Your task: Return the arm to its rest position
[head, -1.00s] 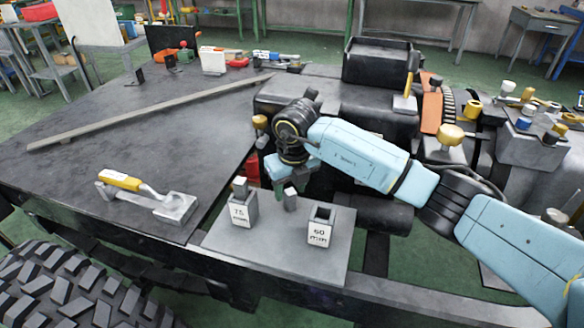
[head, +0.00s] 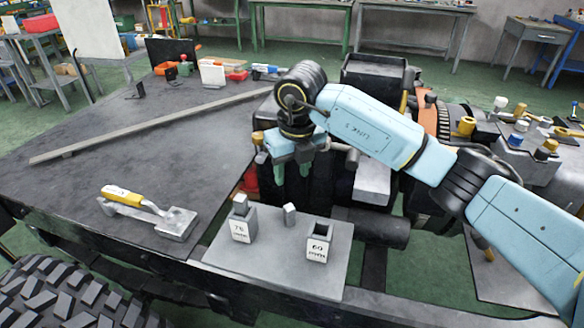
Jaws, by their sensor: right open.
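My right arm comes in from the right, with light-blue links and black joints. My right gripper (head: 292,180) is open and empty, pointing down beyond the back edge of the grey plate (head: 265,268). On the plate stand a holder marked 75 or 76 (head: 241,226) with a block in its top, and a holder marked 60 (head: 319,243) whose top looks open. A small grey block (head: 290,215) stands between them, apart from the gripper. My left gripper is not in view.
A yellow-handled clamp tool (head: 150,210) lies on the dark table (head: 90,180) at left. A long bar (head: 150,124) lies across the table. Chassis parts and a black box (head: 375,78) lie behind my arm. A large tyre (head: 70,295) is at front left.

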